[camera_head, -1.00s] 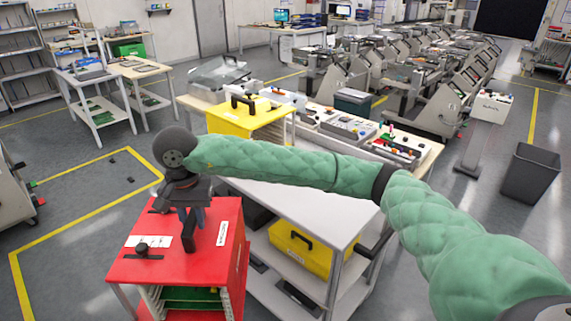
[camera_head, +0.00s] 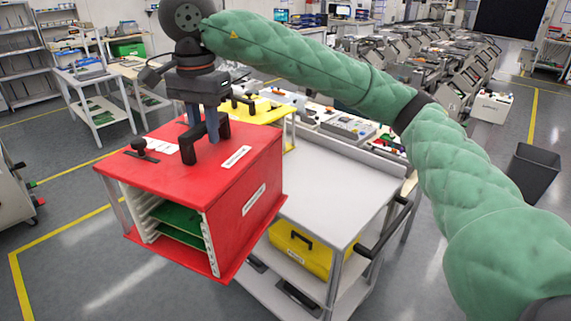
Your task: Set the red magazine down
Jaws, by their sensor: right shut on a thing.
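The red magazine (camera_head: 245,187) is a red box with an open front, green boards inside and a black knob on top. It hangs from my right gripper (camera_head: 203,150), which is shut on its top handle. The magazine is at left of centre, raised and slightly tilted in the picture. It is left of the bare grey top of the trolley (camera_head: 335,190) and hides part of that trolley. Whether its base touches anything cannot be seen fully, but its lower front edge hangs clear over the floor. My left gripper is not in view.
A yellow magazine (camera_head: 262,110) stands behind the red one, on a bench. A black push handle (camera_head: 384,232) juts from the trolley's right. A dark bin (camera_head: 528,172) stands at right. Floor at left is open.

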